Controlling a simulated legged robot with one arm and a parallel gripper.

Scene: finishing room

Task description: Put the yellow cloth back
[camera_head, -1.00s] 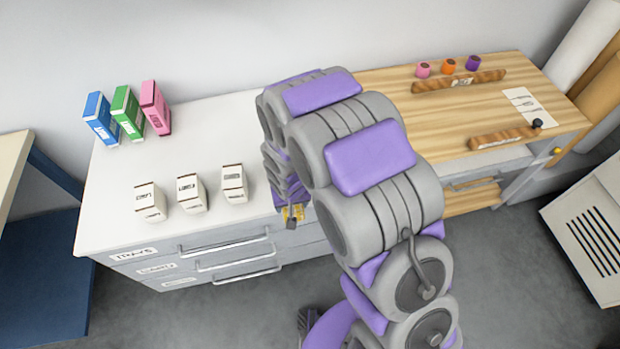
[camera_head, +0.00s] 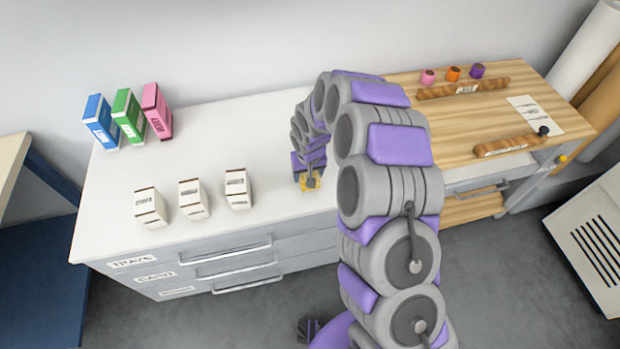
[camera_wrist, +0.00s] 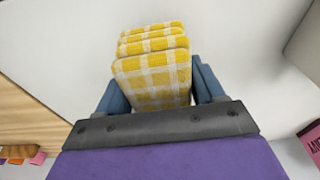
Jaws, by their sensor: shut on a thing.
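The yellow cloth (camera_wrist: 152,72) is a folded yellow-and-white checked bundle. In the wrist view it sits between the two blue fingers of my gripper (camera_wrist: 160,88), which is shut on it. In the head view only a small yellow patch of the cloth (camera_head: 308,181) shows at my gripper (camera_head: 311,172), over the white cabinet top near its front edge. I cannot tell whether the cloth touches the surface. My arm hides part of the surface behind it.
Three white boxes (camera_head: 189,199) stand left of my gripper on the white cabinet (camera_head: 230,130). Blue, green and pink boxes (camera_head: 129,118) stand behind them. The wooden bench (camera_head: 500,95) at right holds small coloured pots and two brown rails. White surface around the cloth looks clear.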

